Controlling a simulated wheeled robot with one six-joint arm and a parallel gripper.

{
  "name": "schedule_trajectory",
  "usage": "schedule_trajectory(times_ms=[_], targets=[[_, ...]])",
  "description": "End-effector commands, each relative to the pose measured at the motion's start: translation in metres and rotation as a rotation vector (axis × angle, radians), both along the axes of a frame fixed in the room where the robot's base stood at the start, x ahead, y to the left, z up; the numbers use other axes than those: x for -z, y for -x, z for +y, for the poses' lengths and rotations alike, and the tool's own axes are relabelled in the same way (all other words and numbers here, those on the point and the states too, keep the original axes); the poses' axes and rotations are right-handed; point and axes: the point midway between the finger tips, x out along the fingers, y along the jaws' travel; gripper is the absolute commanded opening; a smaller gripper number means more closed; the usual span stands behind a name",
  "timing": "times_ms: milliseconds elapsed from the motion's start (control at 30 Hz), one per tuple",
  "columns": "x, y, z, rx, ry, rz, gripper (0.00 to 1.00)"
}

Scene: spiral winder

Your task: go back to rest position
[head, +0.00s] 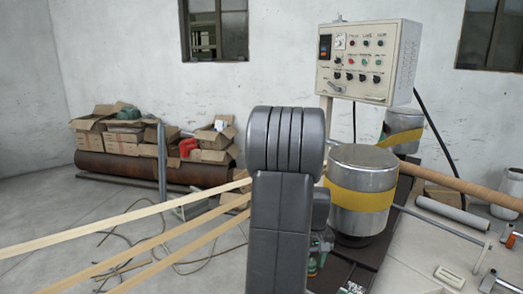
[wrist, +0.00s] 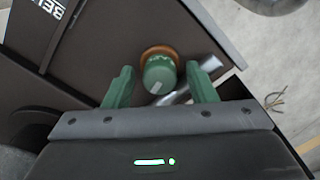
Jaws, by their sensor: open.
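My gripper (wrist: 168,67) is open, with its two green fingers spread in the wrist view. A round green knob (wrist: 159,74) with a brown-orange base sits on a dark machine surface (wrist: 120,35), between the fingers in the picture. I see a gap on each side of the knob, and neither finger appears to touch it. In the head view my grey arm stands in the middle and hides most of the gripper. Small green parts show low beside the arm, and I cannot tell knob from finger there.
A control box (head: 367,62) stands behind the winder. A metal drum (head: 361,190) with a yellow band is right of my arm. Pale strips (head: 150,243) run in from the left. A brown tube (head: 465,189) extends right. Cardboard boxes (head: 122,140) lie at the back wall.

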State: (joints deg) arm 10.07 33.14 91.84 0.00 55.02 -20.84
Motion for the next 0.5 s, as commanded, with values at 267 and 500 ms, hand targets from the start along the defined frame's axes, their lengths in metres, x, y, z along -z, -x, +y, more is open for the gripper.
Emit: schedule_trajectory(times_ms=[267, 500], targets=[[-0.0001, 0.0002, 0.0003, -0.172, 0.000, 0.000, 0.51], [0.0002, 0.0002, 0.0003, -0.225, 0.000, 0.000, 0.51]])
